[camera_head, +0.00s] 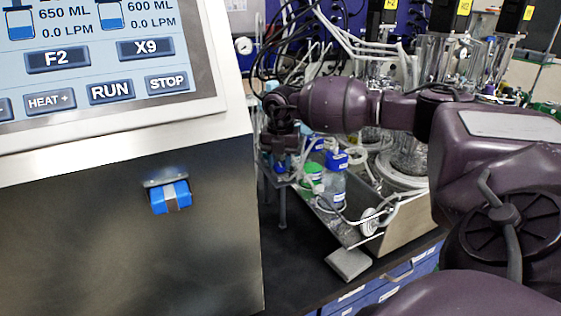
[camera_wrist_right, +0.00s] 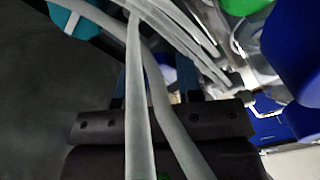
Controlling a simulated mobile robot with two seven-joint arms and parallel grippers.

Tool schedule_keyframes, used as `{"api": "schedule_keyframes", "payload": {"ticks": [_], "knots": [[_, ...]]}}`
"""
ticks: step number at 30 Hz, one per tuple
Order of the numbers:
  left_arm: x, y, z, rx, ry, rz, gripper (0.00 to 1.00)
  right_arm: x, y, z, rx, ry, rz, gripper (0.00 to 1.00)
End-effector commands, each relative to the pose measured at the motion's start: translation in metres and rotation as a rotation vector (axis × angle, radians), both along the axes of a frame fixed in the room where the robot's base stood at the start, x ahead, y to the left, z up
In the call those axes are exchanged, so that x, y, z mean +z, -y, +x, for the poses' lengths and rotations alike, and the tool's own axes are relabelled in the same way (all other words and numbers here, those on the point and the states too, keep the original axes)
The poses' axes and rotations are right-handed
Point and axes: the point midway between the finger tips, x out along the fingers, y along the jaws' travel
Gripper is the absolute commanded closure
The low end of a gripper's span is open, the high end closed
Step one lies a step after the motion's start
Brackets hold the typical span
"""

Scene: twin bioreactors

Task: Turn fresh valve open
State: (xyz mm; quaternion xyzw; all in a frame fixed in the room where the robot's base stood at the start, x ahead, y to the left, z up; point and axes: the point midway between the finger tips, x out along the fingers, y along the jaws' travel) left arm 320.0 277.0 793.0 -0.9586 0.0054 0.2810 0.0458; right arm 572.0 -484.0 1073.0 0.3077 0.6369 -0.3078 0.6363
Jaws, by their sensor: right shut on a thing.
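My right gripper (camera_head: 280,162) points down over a small dark stand beside the bottles, left of the reactor vessels. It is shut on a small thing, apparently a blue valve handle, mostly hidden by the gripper. In the right wrist view the fingers (camera_wrist_right: 155,85) show beyond the dark gripper body, and pale tubes cross in front and hide what is between them. A teal knob with a white stripe (camera_wrist_right: 72,14) shows at that view's top left. A blue knob with a grey stripe (camera_head: 170,196) is on the control box front. I cannot read a label naming the fresh valve. My left gripper is out of view.
The control box with its screen (camera_head: 95,60) fills the left. Loose tubing and glass vessels (camera_head: 408,150) crowd behind.

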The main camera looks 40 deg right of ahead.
Motion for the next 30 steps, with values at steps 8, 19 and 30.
{"api": "schedule_keyframes", "payload": {"ticks": [8, 19, 30], "knots": [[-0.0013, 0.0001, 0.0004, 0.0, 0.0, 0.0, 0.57, 0.0015, -0.0005, 0.0011, 0.149, 0.004, 0.0, 0.9], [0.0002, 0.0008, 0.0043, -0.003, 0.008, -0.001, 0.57, 0.0021, -0.0007, 0.0015, 0.216, 0.004, 0.0, 0.9], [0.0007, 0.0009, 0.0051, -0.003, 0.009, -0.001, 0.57, 0.0023, -0.0006, 0.0016, 0.217, 0.004, 0.0, 0.62]]}}
